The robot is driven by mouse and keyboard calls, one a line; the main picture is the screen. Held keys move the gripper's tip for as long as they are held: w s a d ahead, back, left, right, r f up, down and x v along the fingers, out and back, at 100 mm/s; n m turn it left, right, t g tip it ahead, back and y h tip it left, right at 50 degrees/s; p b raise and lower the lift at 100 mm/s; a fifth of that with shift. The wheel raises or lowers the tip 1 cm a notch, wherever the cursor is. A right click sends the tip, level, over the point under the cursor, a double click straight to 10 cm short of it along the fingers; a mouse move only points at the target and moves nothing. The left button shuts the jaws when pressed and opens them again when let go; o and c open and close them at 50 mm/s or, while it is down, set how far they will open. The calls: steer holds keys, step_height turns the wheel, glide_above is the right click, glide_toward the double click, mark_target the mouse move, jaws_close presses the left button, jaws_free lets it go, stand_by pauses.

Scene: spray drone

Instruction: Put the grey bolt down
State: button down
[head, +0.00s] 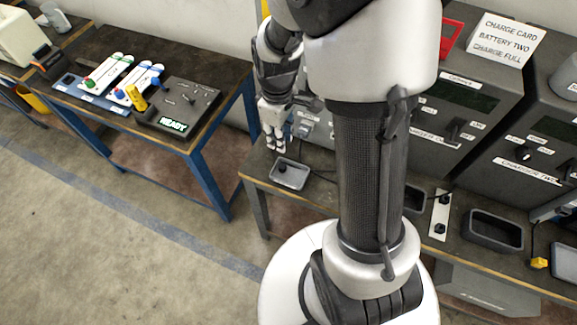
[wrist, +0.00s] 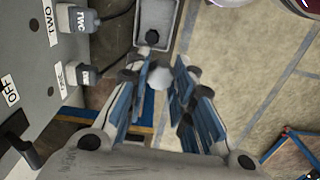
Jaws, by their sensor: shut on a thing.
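My gripper (head: 275,142) hangs above the front left of the charger bench in the head view. In the wrist view, my gripper (wrist: 164,76) is shut on the grey bolt (wrist: 158,77), a small light grey piece between the fingertips. The bolt cannot be made out in the head view. A small grey tray (head: 290,176) lies on the bench just below and right of the gripper. It also shows in the wrist view (wrist: 158,14), beyond the fingertips, with a dark round piece (wrist: 152,37) in it.
Chargers (head: 452,115) stand along the back of the bench. Another tray (head: 494,231) and a pale strip (head: 439,215) with dark knobs lie to the right. Plugs (wrist: 77,75) stick out near the fingers.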

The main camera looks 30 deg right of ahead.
steer(key=s+d+r+n+p, duration=0.2)
steer(key=s+d+r+n, duration=0.1)
steer(key=d+n, duration=0.15)
steer(key=shift+n, duration=0.35)
step_height(320, 180, down, 19)
steer(key=b, duration=0.5)
steer(key=shift+w+a+f, duration=0.15)
steer(key=shift+f+b, duration=0.1)
steer(key=shift+b, duration=0.25)
steer(key=shift+f, duration=0.15)
steer(key=c, duration=1.4)
jaws_free()
steer(key=shift+o, duration=0.2)
steer(key=shift+r, duration=0.2)
